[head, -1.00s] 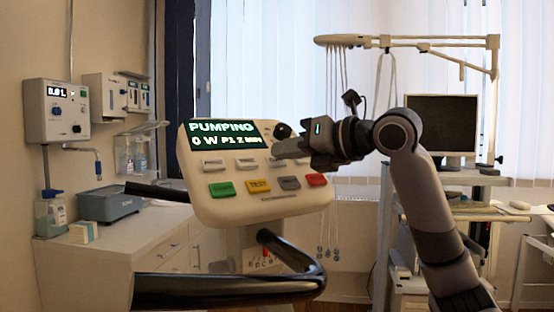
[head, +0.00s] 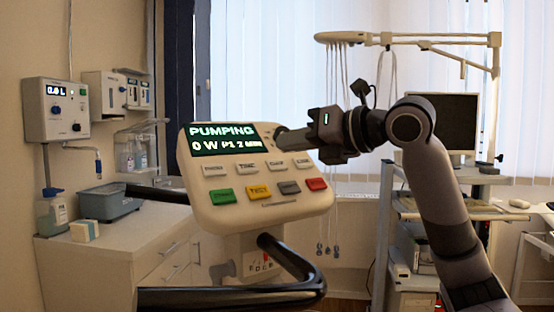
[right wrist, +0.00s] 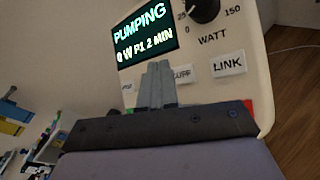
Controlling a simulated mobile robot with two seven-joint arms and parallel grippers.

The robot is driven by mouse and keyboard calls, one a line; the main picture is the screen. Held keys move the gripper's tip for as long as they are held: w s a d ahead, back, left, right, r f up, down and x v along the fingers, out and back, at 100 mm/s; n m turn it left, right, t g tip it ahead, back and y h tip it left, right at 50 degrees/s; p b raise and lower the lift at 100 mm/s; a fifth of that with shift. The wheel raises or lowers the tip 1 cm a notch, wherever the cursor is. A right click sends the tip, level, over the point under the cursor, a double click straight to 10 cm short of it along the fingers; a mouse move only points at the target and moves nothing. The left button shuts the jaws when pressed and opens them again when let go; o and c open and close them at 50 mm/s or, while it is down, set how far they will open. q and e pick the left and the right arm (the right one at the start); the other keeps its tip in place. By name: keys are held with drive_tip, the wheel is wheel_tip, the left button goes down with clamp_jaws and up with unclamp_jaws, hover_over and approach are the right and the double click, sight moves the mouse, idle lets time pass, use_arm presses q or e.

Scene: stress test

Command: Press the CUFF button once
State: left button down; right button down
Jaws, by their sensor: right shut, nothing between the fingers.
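The CUFF button (head: 275,163) is a small white key in the upper key row of the cream console (head: 210,207), third from the left. In the right wrist view the CUFF key (right wrist: 183,73) is partly hidden by my fingers. The console screen (head: 224,140) reads PUMPING, 0 W P1 2 MIN. My right gripper (head: 281,138) is shut and empty, its tips above the CUFF key in the picture, seemingly clear of it. Its fingers also show in the right wrist view (right wrist: 157,75). My left gripper is out of view.
The LINK key (head: 302,161) is right of CUFF. A WATT knob (right wrist: 203,8) is above the keys. Green, yellow, grey and red keys, such as the red one (head: 316,184), are below. A black handlebar (head: 230,297) curves in front of the console.

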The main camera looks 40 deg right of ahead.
drive_tip(key=s+r, duration=0.1)
drive_tip(key=s+r+p, duration=0.1)
drive_tip(key=shift+a+r, duration=0.2)
drive_tip(key=shift+r, duration=0.1)
drive_tip(key=shift+p, duration=0.3)
drive_tip(key=s+r+p, duration=0.2)
drive_tip(key=s+r, duration=0.2)
drive_tip(key=r, duration=0.1)
drive_tip(key=shift+s+a+r, duration=0.15)
drive_tip(key=shift+a+r, duration=0.1)
drive_tip(key=shift+a, duration=0.15)
idle(0.8)
